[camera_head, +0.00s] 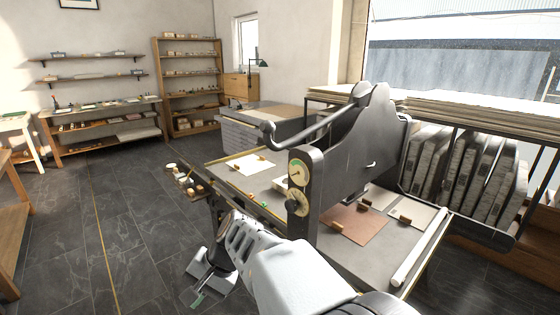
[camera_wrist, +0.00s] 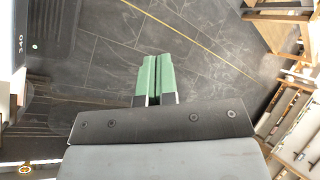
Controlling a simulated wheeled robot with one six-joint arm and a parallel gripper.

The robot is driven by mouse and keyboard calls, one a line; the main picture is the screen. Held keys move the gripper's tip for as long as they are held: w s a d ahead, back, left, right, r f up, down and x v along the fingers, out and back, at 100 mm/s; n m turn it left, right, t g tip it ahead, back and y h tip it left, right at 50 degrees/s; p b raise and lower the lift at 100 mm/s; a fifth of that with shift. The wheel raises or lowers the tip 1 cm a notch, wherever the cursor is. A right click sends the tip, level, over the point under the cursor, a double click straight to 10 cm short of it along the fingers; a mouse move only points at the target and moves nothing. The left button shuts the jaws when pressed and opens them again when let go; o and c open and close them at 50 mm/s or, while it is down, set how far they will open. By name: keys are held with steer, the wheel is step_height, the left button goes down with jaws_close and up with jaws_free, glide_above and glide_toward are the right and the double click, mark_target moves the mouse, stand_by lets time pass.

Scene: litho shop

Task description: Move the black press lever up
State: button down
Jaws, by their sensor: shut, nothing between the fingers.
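The black press lever (camera_head: 311,131) is a long curved bar on the dark press (camera_head: 362,145) in the head view. It slopes down to the left from the top of the press and ends in a hooked tip above the press table. My gripper (camera_head: 198,299) is low over the floor, left of and well below the lever, touching nothing. Its green fingers (camera_wrist: 157,76) are together and empty in the wrist view, pointing over dark floor tiles. The lever cannot be made out in the wrist view.
The press table (camera_head: 405,238) holds paper sheets, small wooden blocks and a white roll (camera_head: 420,247). A post with two round dials (camera_head: 299,173) stands below the lever. Stone slabs (camera_head: 465,165) stand in a rack at right. Shelves line the back wall; the left floor (camera_head: 100,230) is clear.

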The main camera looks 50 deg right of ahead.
steer(key=w+d+r+m+t+y+b, duration=0.1)
steer(key=w+d+r+m+t, duration=0.1)
steer(key=w+d+m+t, duration=0.25)
steer(key=w+d+r+m+t+y+b, duration=0.1)
steer(key=d+r+m+t, duration=0.1)
steer(key=d+m+t, duration=0.45)
steer(key=w+d+r+m+t+y, duration=0.1)
steer(key=w+d+m, duration=0.2)
steer(key=d, duration=0.5)
steer(key=s+d+r+m+t+h, duration=0.1)
steer(key=s+d+m+t+h, duration=0.2)
steer(key=d, duration=0.4)
steer(key=s+d+r+m+t+h+b, duration=0.1)
steer(key=s+d+m+t+h, duration=0.1)
steer(key=d+m+t+h, duration=0.3)
steer(key=s+d+r+m+t+h, duration=0.1)
steer(key=s+d+m+h, duration=0.15)
steer(key=d, duration=0.55)
steer(key=w+r+p, duration=0.3)
steer(key=w+r, duration=0.5)
steer(key=r, duration=0.1)
steer(key=shift+w+t, duration=0.25)
steer(key=shift+t, duration=0.05)
steer(key=shift+a, duration=0.1)
